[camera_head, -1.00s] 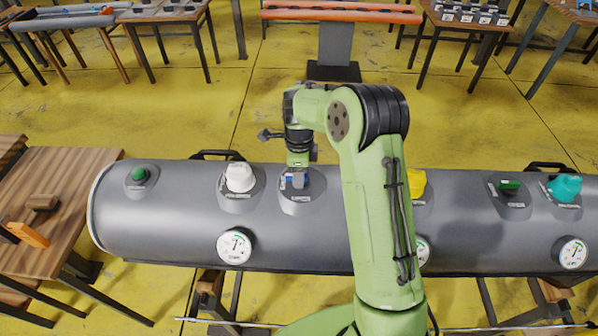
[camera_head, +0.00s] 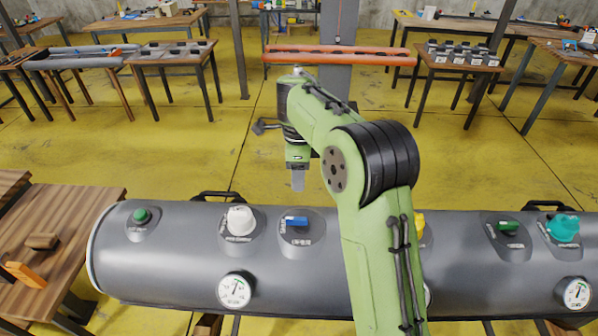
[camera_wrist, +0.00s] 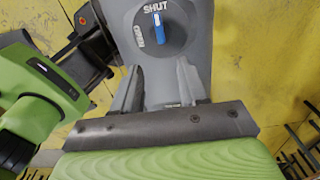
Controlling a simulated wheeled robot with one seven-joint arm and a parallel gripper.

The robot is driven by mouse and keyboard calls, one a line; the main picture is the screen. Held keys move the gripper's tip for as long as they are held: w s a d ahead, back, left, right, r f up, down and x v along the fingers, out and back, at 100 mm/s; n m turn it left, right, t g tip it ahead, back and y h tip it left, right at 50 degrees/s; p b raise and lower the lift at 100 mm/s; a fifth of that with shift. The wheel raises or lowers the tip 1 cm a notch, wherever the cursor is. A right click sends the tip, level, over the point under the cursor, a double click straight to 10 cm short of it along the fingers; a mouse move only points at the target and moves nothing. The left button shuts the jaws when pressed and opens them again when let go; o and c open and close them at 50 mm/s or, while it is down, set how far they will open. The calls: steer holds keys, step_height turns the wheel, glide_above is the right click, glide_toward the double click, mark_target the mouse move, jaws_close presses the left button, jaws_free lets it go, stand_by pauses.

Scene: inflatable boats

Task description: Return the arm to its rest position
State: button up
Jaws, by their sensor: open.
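My gripper (camera_head: 298,184) is raised above and behind the grey cylinder (camera_head: 180,260), pointing down, open and empty. It is clear of the blue valve handle (camera_head: 297,221), which sits on the cylinder's top. In the wrist view my gripper (camera_wrist: 160,90) shows two spaced fingers with nothing between them. There the blue handle (camera_wrist: 158,30) lies beyond the fingertips, in line with the SHUT label, with the OPEN label to its left. My green arm is bent at the elbow and reaches over the cylinder.
A white knob (camera_head: 240,220), a green knob (camera_head: 141,215), a green handle (camera_head: 507,226) and a teal valve (camera_head: 563,228) also stand on the cylinder. A yellow part is partly hidden by my arm. A wooden table (camera_head: 70,225) is at left. The yellow floor behind is open.

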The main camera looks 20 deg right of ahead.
stand_by(0.3)
steer(key=s+d+r+n+t+h, duration=0.1)
steer(key=s+r+n+t, duration=0.1)
steer(key=s+r+n, duration=0.5)
steer(key=s+r+n+t, duration=0.1)
steer(key=s+r+n, duration=0.3)
steer(key=s, duration=0.6)
steer(key=s+f+n+t+y, duration=0.1)
steer(key=s+f+n, duration=0.4)
steer(key=s+n, duration=0.5)
steer(key=shift+s+a+n+t, duration=0.35)
steer(key=shift+s+t, duration=0.45)
steer(key=shift+s, duration=0.35)
